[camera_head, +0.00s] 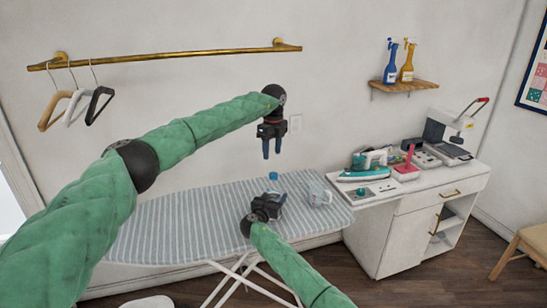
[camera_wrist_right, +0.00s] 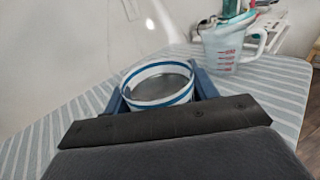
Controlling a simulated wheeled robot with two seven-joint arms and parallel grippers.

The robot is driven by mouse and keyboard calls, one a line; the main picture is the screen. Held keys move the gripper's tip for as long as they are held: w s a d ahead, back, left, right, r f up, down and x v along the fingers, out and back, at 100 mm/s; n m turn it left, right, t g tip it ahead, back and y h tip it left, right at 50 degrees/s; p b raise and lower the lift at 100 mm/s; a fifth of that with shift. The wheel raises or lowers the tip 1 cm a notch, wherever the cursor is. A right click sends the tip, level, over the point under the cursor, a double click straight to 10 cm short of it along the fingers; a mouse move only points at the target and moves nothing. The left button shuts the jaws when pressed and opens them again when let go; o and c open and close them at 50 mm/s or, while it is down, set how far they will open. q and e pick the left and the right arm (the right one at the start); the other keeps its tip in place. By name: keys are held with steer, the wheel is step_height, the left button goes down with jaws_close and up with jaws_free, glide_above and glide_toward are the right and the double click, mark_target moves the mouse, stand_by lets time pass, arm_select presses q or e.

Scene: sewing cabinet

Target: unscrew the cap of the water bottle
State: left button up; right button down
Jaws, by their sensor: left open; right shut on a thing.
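The water bottle is see-through and stands over the ironing board; its blue cap (camera_head: 273,175) shows in the head view. My right gripper (camera_head: 279,199) is shut around the bottle's lower body. In the right wrist view the bottle's white and blue band (camera_wrist_right: 158,88) sits between my blue fingers, and the clear body rises out of the top of the picture; the cap is outside that view. My left gripper (camera_head: 272,152) is open and empty. It points down above the cap, with a gap between its fingertips and the cap.
A clear measuring cup (camera_head: 318,194) stands on the striped ironing board (camera_head: 175,225), right of the bottle. The board's left part is clear.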

mark_target(274, 173)
arm_select(q)
steer(key=m, duration=1.3)
steer(key=shift+s+f+m, duration=0.1)
steer(key=shift+f+m, duration=0.15)
steer(key=shift+m, duration=0.15)
steer(key=m, duration=0.7)
steer(key=shift+f, duration=0.1)
steer(key=m, duration=0.6)
steer(key=shift+d+m, duration=0.15)
steer(key=shift+m, duration=0.25)
steer(key=m, duration=0.5)
steer(key=shift+m, duration=0.4)
steer(key=m, duration=0.8)
steer(key=shift+d, duration=0.1)
steer(key=m, duration=0.4)
steer(key=shift+f+m, duration=0.1)
steer(key=shift+m, duration=0.3)
steer(key=shift+f, duration=4)
steer(key=shift+c, duration=0.5)
